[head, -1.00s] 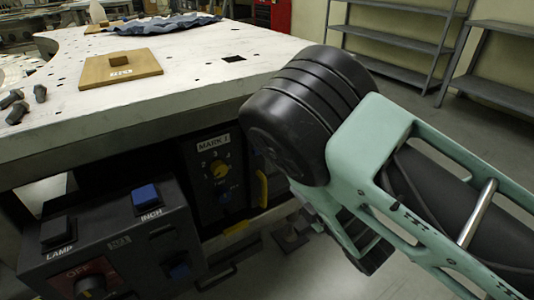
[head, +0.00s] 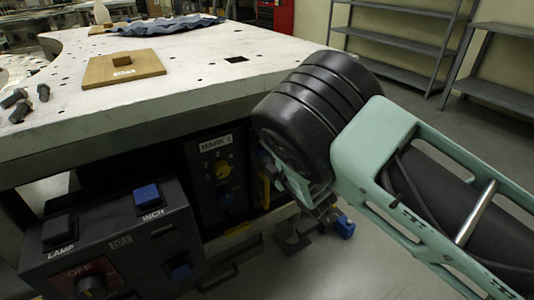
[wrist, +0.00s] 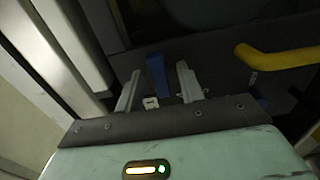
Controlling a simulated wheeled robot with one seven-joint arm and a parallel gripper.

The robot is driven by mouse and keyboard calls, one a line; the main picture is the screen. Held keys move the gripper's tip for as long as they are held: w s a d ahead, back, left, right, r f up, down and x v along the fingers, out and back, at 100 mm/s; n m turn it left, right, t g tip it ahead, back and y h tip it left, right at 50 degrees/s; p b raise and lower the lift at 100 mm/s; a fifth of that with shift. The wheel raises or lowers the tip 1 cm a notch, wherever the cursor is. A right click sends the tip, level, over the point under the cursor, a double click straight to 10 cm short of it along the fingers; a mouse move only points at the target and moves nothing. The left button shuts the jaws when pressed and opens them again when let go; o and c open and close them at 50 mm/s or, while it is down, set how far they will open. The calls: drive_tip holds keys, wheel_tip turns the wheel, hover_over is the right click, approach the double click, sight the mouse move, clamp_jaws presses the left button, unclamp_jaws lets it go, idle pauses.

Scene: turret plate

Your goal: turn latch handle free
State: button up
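In the wrist view a blue upright bar (wrist: 157,75), which looks like the latch handle, stands between the two pale fingers of my gripper (wrist: 159,70). A gap shows on each side of the bar, so the fingers are open and not seen closed on it. How deep the bar sits between them is hard to judge. In the head view my gripper is mostly hidden behind my dark wrist joint. A blue block (head: 345,227) shows just below the arm there; I cannot tell whether it is the same bar.
A yellow bent handle (wrist: 275,58) is right of the fingers; a yellow grip also shows in the head view (head: 264,188). The white plate table (head: 200,70) overhangs the MARK 1 dial panel (head: 224,180). A control box (head: 110,240) stands lower left.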

clamp_jaws()
drive_tip(key=shift+m, duration=0.4)
drive_tip(key=m+b, duration=0.1)
drive_tip(key=m, duration=0.2)
drive_tip(key=shift+m, duration=0.4)
drive_tip(key=m+b, duration=0.1)
drive_tip(key=m, duration=0.3)
drive_tip(key=shift+f+m, duration=0.1)
drive_tip(key=shift+m, duration=0.2)
drive_tip(key=m+b, duration=0.1)
drive_tip(key=m, duration=0.3)
drive_tip(key=shift+b, duration=0.35)
drive_tip(key=m+b, duration=0.1)
drive_tip(key=m, duration=0.3)
drive_tip(key=shift+m, duration=0.3)
